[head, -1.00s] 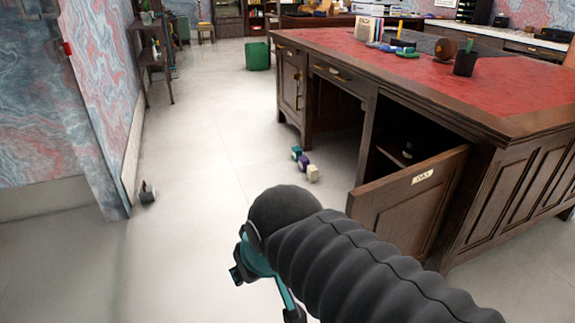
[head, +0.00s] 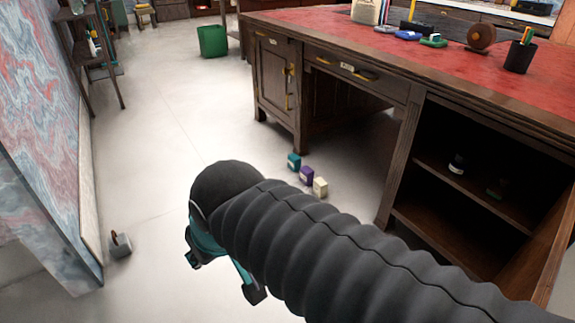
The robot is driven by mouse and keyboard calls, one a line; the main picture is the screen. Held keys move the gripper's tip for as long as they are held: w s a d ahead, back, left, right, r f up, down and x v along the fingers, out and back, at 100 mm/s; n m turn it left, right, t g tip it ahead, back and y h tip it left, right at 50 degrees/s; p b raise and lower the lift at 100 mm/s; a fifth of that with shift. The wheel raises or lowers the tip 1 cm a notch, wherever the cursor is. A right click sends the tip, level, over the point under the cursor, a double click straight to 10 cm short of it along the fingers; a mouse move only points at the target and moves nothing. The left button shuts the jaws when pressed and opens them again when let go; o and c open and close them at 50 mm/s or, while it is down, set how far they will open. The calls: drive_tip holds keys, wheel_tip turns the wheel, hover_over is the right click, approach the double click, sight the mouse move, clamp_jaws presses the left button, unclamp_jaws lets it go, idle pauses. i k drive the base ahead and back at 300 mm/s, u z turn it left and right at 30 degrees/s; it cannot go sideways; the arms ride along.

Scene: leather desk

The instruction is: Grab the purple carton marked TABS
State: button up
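A small purple carton (head: 306,175) stands on the pale floor in front of the desk's knee opening, between a teal carton (head: 294,161) and a cream carton (head: 320,187). Its marking is too small to read. My gripper (head: 222,277) hangs at the end of my black ribbed arm, left of and nearer than the cartons, and apart from them. Its teal and black parts show below the arm's rounded end, but the arm hides much of it.
The red-topped wooden desk (head: 300,62) fills the right, with an open cabinet (head: 470,180) and its door at the lower right. A small grey object (head: 121,244) sits by the left wall. A green bin (head: 212,41) stands farther back. The floor between is clear.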

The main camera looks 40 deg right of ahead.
sight(307, 174)
drive_tip(key=i, duration=0.5)
drive_tip(key=z, duration=2.1)
drive_tip(key=i, duration=0.85)
drive_tip(key=u, duration=1.6)
